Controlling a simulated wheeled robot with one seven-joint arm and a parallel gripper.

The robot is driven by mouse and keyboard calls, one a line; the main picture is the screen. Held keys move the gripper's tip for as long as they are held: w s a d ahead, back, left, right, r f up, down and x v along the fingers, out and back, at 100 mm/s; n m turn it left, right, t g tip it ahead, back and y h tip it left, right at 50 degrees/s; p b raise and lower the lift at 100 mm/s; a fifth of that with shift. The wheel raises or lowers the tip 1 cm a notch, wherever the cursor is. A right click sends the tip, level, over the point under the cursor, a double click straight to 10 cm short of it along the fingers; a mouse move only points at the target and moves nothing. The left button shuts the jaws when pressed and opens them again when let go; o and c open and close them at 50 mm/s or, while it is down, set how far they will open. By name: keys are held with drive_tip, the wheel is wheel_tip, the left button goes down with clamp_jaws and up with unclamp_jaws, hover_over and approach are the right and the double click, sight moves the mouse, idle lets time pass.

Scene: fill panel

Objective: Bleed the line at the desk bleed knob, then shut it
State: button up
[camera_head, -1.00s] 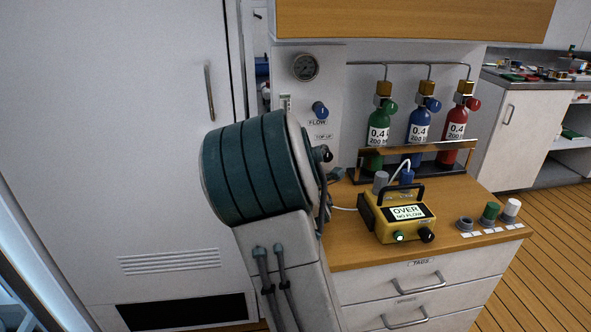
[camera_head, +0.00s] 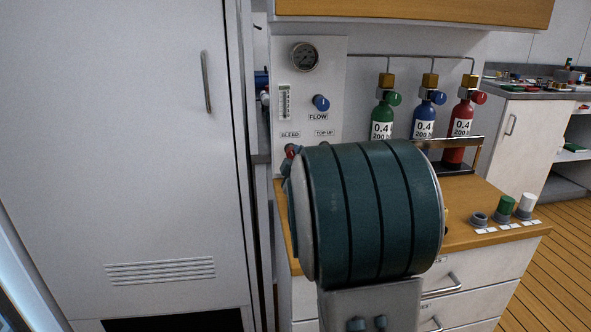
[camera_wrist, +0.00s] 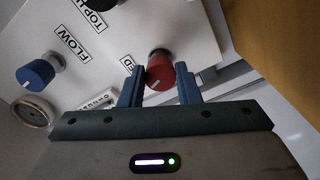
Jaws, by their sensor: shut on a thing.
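The red bleed knob (camera_wrist: 159,76) sits on the white panel in the wrist view, with the end of its "BLEED" label beside it. My gripper (camera_wrist: 158,84) has its two blue fingers closed on either side of the knob and is shut on it. In the head view, a bit of red (camera_head: 291,151) shows by my gripper, just below the "BLEED" label (camera_head: 290,134). My large teal arm link hides most of the desk there. A pale line shows on the knob's face; its exact turn is hard to tell.
The panel carries a blue flow knob (camera_head: 321,102), a gauge (camera_head: 305,56) and a flow tube (camera_head: 284,102). Green, blue and red bottles (camera_head: 461,119) stand behind a rail at the right. Several small caps (camera_head: 505,206) sit on the desk's right end.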

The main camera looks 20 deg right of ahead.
drive_tip(key=shift+f+m+b, duration=0.15)
drive_tip(key=shift+m+b, duration=1.35)
drive_tip(key=shift+m, duration=0.4)
drive_tip(key=o, duration=1)
drive_tip(key=shift+c, duration=0.2)
drive_tip(key=shift+s, duration=0.1)
drive_tip(key=p+v, duration=0.2)
drive_tip(key=v, duration=1)
drive_tip(key=shift+r, duration=0.2)
drive_tip(key=shift+v, duration=0.85)
drive_tip(key=shift+f, duration=0.1)
